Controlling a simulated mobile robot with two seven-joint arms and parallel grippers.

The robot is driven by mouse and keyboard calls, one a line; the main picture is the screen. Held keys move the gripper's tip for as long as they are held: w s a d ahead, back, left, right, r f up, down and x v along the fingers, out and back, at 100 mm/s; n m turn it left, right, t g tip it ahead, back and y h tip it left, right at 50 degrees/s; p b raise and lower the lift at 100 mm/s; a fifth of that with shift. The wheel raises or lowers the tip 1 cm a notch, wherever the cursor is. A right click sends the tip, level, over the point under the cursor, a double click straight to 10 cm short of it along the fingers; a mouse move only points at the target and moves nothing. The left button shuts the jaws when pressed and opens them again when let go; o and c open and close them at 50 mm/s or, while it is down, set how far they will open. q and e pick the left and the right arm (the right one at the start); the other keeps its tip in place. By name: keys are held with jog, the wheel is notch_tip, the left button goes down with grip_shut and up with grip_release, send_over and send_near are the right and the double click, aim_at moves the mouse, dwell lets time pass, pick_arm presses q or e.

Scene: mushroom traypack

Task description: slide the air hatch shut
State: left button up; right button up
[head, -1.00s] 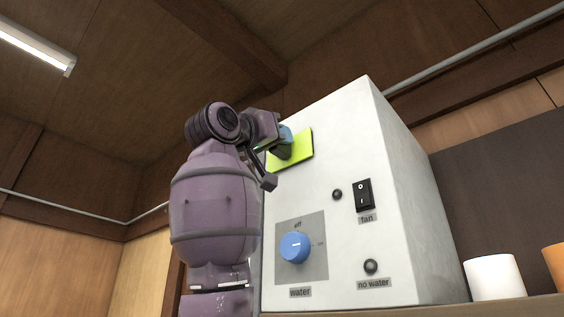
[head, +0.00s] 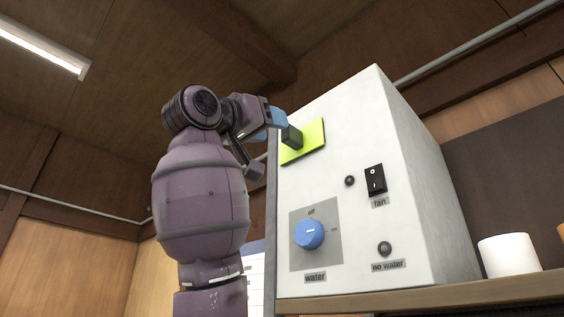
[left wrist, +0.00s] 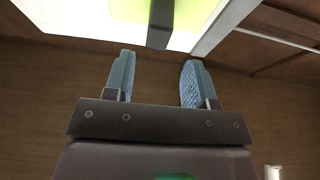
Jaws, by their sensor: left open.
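The air hatch is a yellow-green plate (head: 312,138) on the upper part of the white box's front face, with a dark block-shaped handle (head: 291,136) standing out from it. My left gripper (head: 278,117) is just left of and above the handle in the head view. In the left wrist view its two blue fingers (left wrist: 159,58) are spread wide with nothing between them. The handle (left wrist: 160,28) and the green plate (left wrist: 192,14) lie ahead of the fingertips, with the handle roughly centred in the gap. My right gripper is not in view.
The white box (head: 420,190) stands on a wooden shelf (head: 430,295). Its front carries a blue water knob (head: 309,234), a black fan switch (head: 375,180) and small round lamps. A white cup (head: 508,255) and part of an orange one stand to the right.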

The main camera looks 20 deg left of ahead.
pick_arm(q)
jog(key=shift+b+v, duration=0.45)
jog(key=shift+v, duration=1.9)
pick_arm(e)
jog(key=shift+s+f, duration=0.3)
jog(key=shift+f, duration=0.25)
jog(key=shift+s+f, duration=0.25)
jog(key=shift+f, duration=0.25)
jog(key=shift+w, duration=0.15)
